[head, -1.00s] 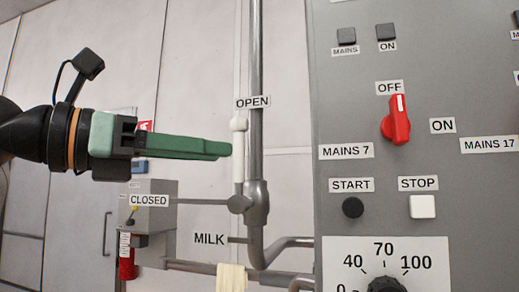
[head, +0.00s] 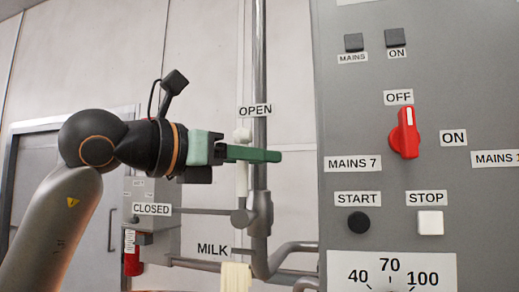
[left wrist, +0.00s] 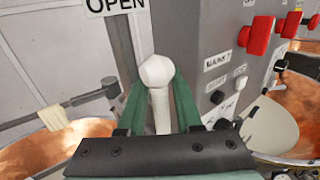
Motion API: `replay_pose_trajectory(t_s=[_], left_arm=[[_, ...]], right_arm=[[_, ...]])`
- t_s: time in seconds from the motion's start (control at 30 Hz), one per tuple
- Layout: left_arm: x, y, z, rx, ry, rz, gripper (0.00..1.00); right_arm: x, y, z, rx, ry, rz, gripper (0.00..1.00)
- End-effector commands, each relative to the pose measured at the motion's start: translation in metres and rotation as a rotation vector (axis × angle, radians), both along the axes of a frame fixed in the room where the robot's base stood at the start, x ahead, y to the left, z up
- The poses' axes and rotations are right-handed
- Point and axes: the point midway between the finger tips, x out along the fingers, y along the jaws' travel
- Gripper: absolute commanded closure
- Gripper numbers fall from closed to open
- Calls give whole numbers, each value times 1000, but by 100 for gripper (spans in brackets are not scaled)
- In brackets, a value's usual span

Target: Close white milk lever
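The white milk lever (head: 242,183) stands upright on the pipe joint, its knob by the OPEN label (head: 255,111). The CLOSED label (head: 151,209) is at the lower left and the MILK label (head: 212,251) is below. My left gripper (head: 280,156) reaches in from the left at the lever's upper part and hides some of its shaft. In the left wrist view the lever's round knob (left wrist: 157,72) and shaft lie between the two green fingers of the left gripper (left wrist: 159,84). The fingers are apart, with gaps beside the shaft. My right gripper is not in view.
A vertical steel pipe (head: 260,60) runs right behind the lever. A grey control panel (head: 480,90) with a red switch (head: 405,132) stands close on the right. A cream cloth (head: 236,278) hangs below. Copper vats (left wrist: 85,135) show in the left wrist view.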

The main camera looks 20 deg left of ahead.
Motion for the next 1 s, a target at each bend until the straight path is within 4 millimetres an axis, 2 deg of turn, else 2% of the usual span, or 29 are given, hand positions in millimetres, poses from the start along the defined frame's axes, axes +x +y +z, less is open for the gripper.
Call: replay_pose_trajectory(t_s=[0.37,0.67,1.0], left_arm=[[5,-4,-1,1,-1,0,67],[5,-4,0,0,0,-1,100],[4,-4,0,1,-1,-1,100]], right_arm=[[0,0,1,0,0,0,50],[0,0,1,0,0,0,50],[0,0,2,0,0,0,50]])
